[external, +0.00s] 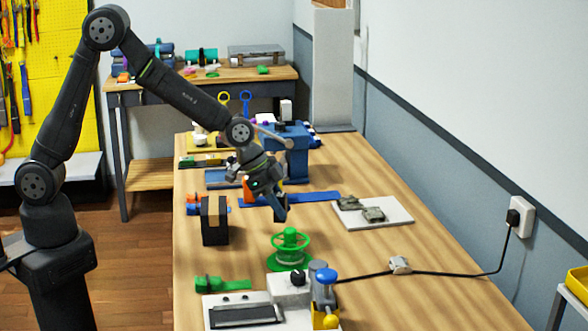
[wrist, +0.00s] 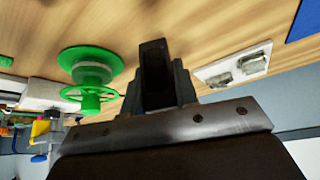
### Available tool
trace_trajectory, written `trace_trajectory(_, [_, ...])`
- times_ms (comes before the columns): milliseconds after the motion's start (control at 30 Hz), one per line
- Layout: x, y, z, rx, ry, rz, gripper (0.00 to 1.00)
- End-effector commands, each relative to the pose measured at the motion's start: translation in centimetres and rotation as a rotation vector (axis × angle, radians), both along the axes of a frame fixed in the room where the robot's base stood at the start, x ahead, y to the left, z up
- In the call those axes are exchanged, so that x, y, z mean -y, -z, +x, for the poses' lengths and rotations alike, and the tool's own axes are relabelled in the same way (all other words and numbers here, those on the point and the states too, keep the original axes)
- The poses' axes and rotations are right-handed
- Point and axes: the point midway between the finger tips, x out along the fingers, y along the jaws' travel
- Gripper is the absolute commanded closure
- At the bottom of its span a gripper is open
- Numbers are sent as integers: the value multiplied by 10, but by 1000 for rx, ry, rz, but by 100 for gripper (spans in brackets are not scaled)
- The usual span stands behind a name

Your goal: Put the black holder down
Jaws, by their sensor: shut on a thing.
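My gripper (external: 277,196) hangs above the table, pointing down, between a black box with a tan strip and a green spool. It is shut on the black holder (external: 281,211), a small dark piece at the fingertips. In the wrist view the holder (wrist: 154,65) is a dark block between the fingers. Much of it is hidden by the gripper, and its underside cannot be seen. The holder appears clear of the table.
The green spool (external: 289,250) stands just in front of the gripper. The black box (external: 214,222) is to the left. Bare wood shows at the right.

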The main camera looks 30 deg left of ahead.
Motion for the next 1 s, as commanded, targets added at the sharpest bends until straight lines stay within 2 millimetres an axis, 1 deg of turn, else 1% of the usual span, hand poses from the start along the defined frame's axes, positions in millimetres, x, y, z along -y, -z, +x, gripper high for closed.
trace_trajectory(233, [0,35,-1,-2,0,2,98])
trace_trajectory(633, [0,41,-1,0,1,2,98])
trace_trajectory(667, [0,41,-1,0,1,2,69])
trace_trajectory(700, [0,41,-1,0,1,2,61])
trace_trajectory(733, [0,41,-1,0,1,2,55])
trace_trajectory(767, [0,41,-1,0,1,2,51])
trace_trajectory(1000, [0,40,-1,-1,0,2,51])
